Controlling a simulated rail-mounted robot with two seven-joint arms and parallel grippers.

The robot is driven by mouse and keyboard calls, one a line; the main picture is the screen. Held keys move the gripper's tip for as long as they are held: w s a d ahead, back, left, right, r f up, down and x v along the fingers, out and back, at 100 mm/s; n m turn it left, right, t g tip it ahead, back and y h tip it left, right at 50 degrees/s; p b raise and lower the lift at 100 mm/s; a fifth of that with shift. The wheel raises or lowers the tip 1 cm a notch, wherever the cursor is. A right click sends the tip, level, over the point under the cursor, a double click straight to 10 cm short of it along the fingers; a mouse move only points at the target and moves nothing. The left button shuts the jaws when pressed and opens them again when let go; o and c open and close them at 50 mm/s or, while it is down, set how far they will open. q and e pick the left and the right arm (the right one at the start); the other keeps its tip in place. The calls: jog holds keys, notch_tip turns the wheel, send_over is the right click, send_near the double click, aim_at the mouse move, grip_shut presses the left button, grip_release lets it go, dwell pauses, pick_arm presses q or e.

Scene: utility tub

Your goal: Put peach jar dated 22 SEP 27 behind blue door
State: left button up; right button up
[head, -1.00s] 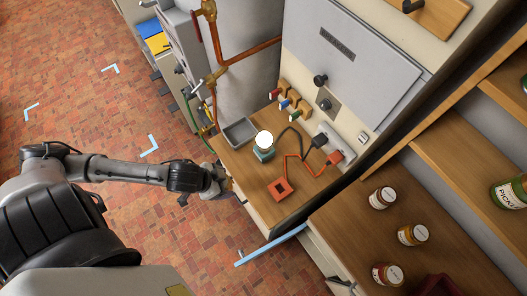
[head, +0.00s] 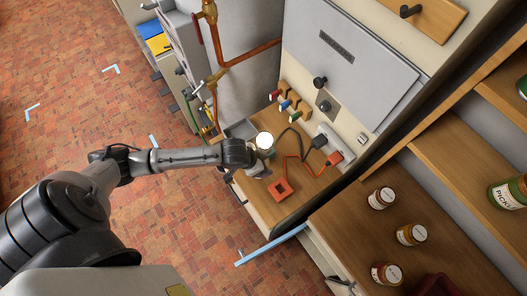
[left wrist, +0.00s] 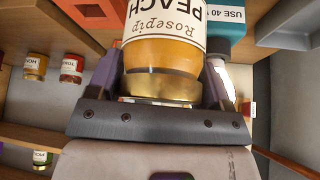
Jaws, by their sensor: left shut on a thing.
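A peach jar (left wrist: 165,50) with a cream label reading "PEACH" and a gold lid fills the middle of the left wrist view, upside down in that picture. My left gripper (left wrist: 160,75) is shut on it, one finger on each side near the lid; the label's date is not readable. In the head view my left gripper (head: 258,171) is over the wooden counter, beside the lamp, and its arm mostly hides the jar. I cannot make out a blue door in either view. My right gripper is not in view.
A lit lamp (head: 264,141) stands right by the gripper. A red square block (head: 281,189) and cables lie on the counter (head: 262,207). Other jars (head: 382,197) stand on the right-hand wooden surface, and a pickle jar (head: 508,193) on a shelf. A copper pipe (head: 248,54) is behind.

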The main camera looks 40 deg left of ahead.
pick_arm(q)
notch_tip(320, 180, down, 3)
jog(key=shift+r, duration=0.15)
jog(key=shift+w+f, duration=0.1)
jog(key=shift+f, duration=0.25)
jog(key=shift+w+d+f, duration=0.1)
jog(key=shift+w+f, duration=0.1)
jog(key=shift+w, duration=0.2)
jog(key=shift+s, duration=0.1)
jog(key=shift+f, duration=0.1)
jog(key=o, duration=0.9)
jog(key=shift+f, duration=0.1)
